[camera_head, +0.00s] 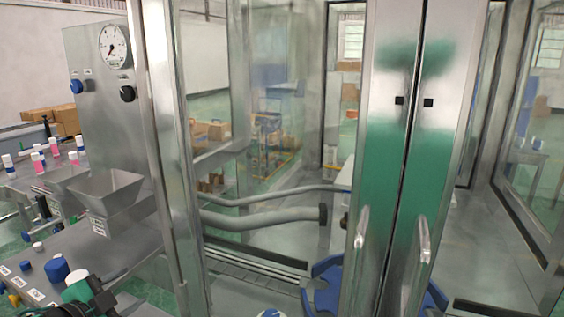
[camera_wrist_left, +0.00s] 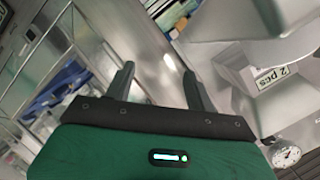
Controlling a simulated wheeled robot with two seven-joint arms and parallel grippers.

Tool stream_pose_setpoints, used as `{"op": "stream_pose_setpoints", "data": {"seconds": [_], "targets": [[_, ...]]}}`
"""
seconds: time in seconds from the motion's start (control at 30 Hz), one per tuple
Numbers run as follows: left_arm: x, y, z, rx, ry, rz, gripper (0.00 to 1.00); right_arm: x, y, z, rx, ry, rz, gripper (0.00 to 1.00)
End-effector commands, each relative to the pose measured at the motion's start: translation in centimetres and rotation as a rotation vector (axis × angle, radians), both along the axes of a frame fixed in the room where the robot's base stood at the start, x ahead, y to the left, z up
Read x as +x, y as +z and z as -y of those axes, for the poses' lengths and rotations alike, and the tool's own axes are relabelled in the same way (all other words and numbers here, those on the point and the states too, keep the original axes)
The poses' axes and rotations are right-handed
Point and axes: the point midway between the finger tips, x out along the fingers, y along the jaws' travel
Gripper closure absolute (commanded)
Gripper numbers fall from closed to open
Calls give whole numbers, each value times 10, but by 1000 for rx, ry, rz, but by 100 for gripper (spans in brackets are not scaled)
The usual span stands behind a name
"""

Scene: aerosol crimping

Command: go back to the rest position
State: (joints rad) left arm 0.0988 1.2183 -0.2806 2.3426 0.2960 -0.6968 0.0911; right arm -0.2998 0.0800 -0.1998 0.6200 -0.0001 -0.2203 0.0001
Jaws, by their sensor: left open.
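My left gripper (camera_head: 90,296) is at the lower left of the head view, green and dark, over the front of the steel bench and partly cut off by the frame's bottom edge. In the left wrist view its two dark fingers (camera_wrist_left: 156,78) are spread apart with nothing between them. My right gripper is in neither view.
A steel hopper (camera_head: 108,190) and gauge panel (camera_head: 95,95) stand beyond the left gripper; the wrist view shows a "2 pcs" label (camera_wrist_left: 270,78). Blue knobs (camera_head: 57,269) sit near the gripper. Cans (camera_head: 38,162) stand at far left. Steel door frames (camera_head: 395,150) fill the middle.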

Motion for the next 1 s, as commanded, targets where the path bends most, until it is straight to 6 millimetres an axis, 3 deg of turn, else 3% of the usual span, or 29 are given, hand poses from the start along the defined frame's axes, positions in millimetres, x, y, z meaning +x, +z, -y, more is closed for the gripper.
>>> {"op": "stream_pose_setpoints", "data": {"seconds": [0.1,0.27,0.5,0.8,1.0], "targets": [[-14,-42,13,-65,58,-83,45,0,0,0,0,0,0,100],[-39,-92,26,-134,150,-199,45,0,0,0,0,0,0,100],[-89,-159,45,-230,306,-399,45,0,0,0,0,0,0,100],[-172,-226,67,-333,520,-688,45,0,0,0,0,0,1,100],[-223,-252,81,-378,638,-855,45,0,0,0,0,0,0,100]]}}
